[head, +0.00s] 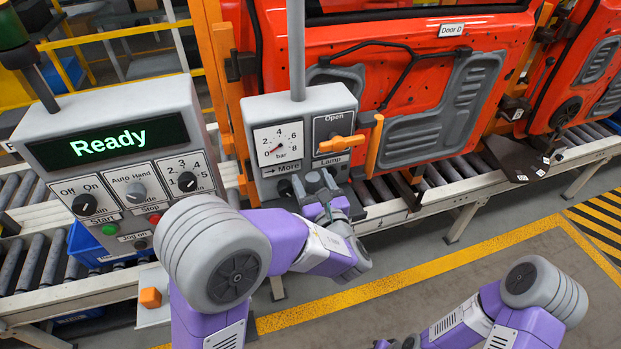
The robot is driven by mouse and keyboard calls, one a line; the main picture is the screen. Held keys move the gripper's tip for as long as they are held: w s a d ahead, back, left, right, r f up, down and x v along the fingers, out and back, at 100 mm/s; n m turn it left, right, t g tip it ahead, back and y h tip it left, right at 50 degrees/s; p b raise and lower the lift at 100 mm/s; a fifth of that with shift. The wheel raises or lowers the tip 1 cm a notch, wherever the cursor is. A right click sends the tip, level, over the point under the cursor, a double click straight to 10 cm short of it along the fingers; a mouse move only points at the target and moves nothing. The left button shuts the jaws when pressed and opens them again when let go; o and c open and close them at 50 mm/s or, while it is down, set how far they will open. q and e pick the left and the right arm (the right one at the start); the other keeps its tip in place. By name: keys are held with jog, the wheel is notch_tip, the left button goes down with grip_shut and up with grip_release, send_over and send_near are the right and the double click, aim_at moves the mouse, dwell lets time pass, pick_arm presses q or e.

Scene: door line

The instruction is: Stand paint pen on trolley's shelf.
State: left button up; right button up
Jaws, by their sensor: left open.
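I cannot make out a paint pen or a trolley with a shelf in the head view. My left gripper (315,183) is open, with its dark fingers in front of the lower edge of the grey gauge panel (303,113). I see nothing clearly held between its fingers. The fingers and wrist hide part of the panel's bottom edge, and I cannot tell whether they touch it. My right arm comes in at the lower right. Its gripper end is at the bottom edge of the picture, mostly cut off, so its fingers cannot be read.
A control box (120,150) reading "Ready" stands at the left. A red door (420,80) labelled "Door D" hangs behind, above a roller conveyor (455,170). Grey floor (440,285) is open at right.

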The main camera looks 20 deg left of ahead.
pick_arm(q)
jog(key=b+v, duration=0.1)
jog(key=v, duration=1)
jog(key=shift+w, duration=0.1)
